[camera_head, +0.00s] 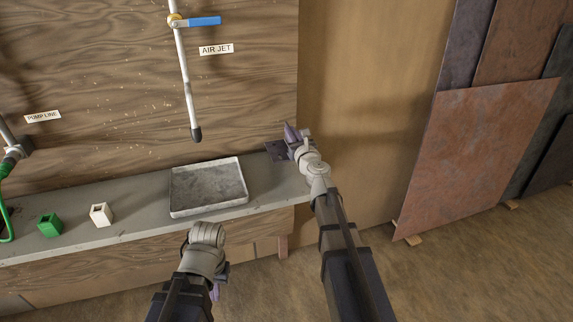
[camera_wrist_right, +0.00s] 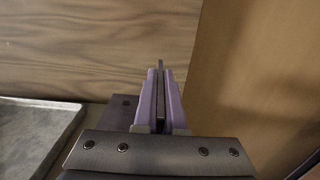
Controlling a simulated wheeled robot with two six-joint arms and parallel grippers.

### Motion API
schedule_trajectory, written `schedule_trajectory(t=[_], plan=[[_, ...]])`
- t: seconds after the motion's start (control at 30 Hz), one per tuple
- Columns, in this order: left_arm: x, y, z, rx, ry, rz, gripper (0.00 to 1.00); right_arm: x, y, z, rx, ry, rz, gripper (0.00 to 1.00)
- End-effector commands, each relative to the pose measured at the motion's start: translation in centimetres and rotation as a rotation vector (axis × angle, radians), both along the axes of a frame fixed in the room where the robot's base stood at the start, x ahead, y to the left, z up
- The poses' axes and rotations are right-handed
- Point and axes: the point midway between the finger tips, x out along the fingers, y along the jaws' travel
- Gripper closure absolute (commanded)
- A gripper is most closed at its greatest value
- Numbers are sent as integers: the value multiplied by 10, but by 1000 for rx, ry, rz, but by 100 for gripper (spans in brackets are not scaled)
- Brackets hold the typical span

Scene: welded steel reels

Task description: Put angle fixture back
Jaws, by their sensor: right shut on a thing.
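The dark angle fixture (camera_head: 276,151) is at the right end of the bench, close to the wooden back wall. My right gripper (camera_head: 291,133) is at it, with its purple fingers shut on it. In the right wrist view a thin dark edge of the fixture (camera_wrist_right: 124,107) shows beside and between the fingers (camera_wrist_right: 160,100). Whether the fixture touches the bench cannot be told. My left gripper (camera_head: 214,291) hangs low in front of the bench, mostly hidden behind its own wrist, so its jaws cannot be read.
A shallow grey tray (camera_head: 208,211) lies on the bench (camera_head: 140,222), left of the fixture. A white block (camera_head: 101,214) and a green block (camera_head: 49,225) stand further left. An air jet pipe (camera_head: 186,85) hangs above the tray. Steel sheets (camera_head: 475,150) lean at the right.

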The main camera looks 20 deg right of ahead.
Motion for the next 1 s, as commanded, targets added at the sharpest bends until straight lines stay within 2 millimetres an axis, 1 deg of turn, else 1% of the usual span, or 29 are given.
schedule_trajectory(t=[0.03,0.3,0.4,0.67,0.77,1.0], plan=[[0,0,-11,0,0,0,100,0,0,-11,1,0,1,100],[0,0,-48,0,0,0,100,0,1,-48,1,0,1,100],[0,0,-55,0,0,0,100,0,1,-55,1,0,1,100],[0,0,-57,0,0,0,100,0,1,-57,1,0,1,100],[0,0,-65,0,0,0,100,0,1,-65,1,0,1,100],[0,0,-91,0,0,0,100,0,1,-91,1,0,1,100]])
